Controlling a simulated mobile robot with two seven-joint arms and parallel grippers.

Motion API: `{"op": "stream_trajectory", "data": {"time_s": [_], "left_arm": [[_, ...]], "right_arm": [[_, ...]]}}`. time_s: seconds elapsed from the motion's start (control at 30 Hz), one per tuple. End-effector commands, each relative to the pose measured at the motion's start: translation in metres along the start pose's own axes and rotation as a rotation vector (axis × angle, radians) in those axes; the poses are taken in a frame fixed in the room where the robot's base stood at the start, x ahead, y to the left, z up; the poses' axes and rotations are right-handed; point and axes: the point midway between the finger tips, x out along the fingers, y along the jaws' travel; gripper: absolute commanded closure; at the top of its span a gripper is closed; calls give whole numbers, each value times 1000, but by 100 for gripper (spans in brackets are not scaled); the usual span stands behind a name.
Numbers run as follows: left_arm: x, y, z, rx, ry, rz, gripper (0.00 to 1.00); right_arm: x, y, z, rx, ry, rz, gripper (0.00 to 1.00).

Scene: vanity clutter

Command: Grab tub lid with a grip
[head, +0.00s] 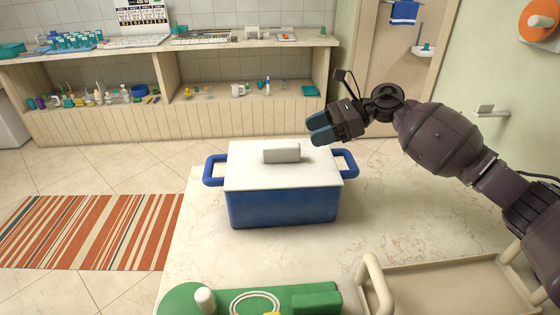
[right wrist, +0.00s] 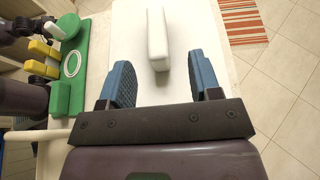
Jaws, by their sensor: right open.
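A blue tub (head: 282,207) with side handles stands on the pale counter. Its flat white lid (head: 250,175) lies on top, with a light grey block-shaped grip (head: 281,152) in the middle. My right gripper (head: 316,129) is open and empty, above and to the right of the grip in the head view. In the right wrist view the gripper (right wrist: 158,80) has its blue fingers apart over the white lid (right wrist: 185,30). The grip (right wrist: 157,40) stands just beyond the fingertips, roughly in line with the gap between them.
A beige tray (head: 440,290) with a raised handle lies at the right front of the counter (head: 205,255). A green board (head: 315,298) with a white peg and a ring lies at the front. Cluttered shelves (head: 170,95) stand far behind.

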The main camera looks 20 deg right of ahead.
Motion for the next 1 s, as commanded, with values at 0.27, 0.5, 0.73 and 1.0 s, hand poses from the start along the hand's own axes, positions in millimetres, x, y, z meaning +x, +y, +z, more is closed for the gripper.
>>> {"op": "stream_trajectory", "data": {"time_s": [0.27,0.5,0.73,1.0], "left_arm": [[3,2,1,-8,0,0,57],[6,4,-4,-14,9,0,57],[5,4,-1,-14,4,0,57],[2,1,4,-5,-7,0,57]], "right_arm": [[31,1,0,1,-1,2,43],[52,5,1,1,-3,3,43],[80,7,0,2,-1,2,43],[82,7,0,2,0,1,47]]}}
